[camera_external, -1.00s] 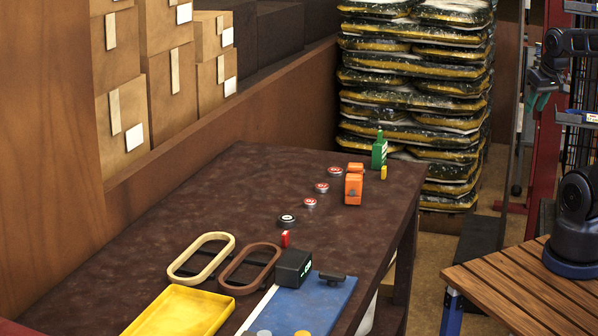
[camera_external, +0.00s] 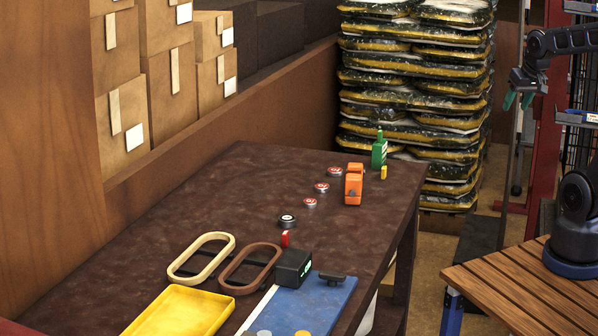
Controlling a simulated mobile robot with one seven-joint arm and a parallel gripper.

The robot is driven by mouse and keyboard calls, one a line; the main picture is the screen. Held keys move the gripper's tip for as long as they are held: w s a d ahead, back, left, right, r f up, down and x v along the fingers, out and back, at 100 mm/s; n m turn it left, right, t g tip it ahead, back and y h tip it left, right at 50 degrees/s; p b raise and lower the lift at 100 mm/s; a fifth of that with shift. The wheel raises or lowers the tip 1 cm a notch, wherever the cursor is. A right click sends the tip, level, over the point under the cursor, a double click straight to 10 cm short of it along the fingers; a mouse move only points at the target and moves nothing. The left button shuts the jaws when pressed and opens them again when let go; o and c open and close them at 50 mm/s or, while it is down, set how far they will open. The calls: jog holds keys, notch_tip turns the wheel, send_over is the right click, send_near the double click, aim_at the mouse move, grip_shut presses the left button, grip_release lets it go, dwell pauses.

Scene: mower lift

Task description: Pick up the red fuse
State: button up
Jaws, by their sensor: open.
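The red fuse (camera_external: 286,239) is a small red block on the dark brown workbench (camera_external: 215,195). It stands behind a black box with green marks (camera_external: 293,268) and in front of a dark round button (camera_external: 287,220). My gripper (camera_external: 517,101) has green fingertips and is open and empty. It is high up at the upper right, off the bench's right side and far from the fuse.
Orange blocks (camera_external: 354,187), a green bottle-like thing (camera_external: 379,152) and a small yellow block (camera_external: 383,173) stand at the bench's far end. Two oval rings (camera_external: 250,266), a yellow tray (camera_external: 180,314) and a blue board (camera_external: 322,300) lie nearer. A slatted wooden table (camera_external: 520,285) stands right.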

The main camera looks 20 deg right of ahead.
jog(key=w+a+f+m+t+y, duration=0.15)
jog(key=w+a+f+m, duration=0.4)
jog(key=w+a, duration=0.85)
jog(key=m+t+y, duration=0.2)
jog(key=m+y, duration=0.7)
jog(key=m, duration=0.9)
send_near(288, 238)
jog(key=shift+w+d+r, duration=0.3)
jog(key=shift+d+r, duration=0.05)
jog(key=shift+d, duration=0.05)
jog(key=shift+s+a+f+m, duration=0.25)
jog(key=shift+a+m, duration=0.1)
jog(key=shift+m, duration=0.4)
jog(key=shift+x, duration=5.4)
jog(key=shift+s, duration=0.1)
jog(key=shift+c, duration=0.4)
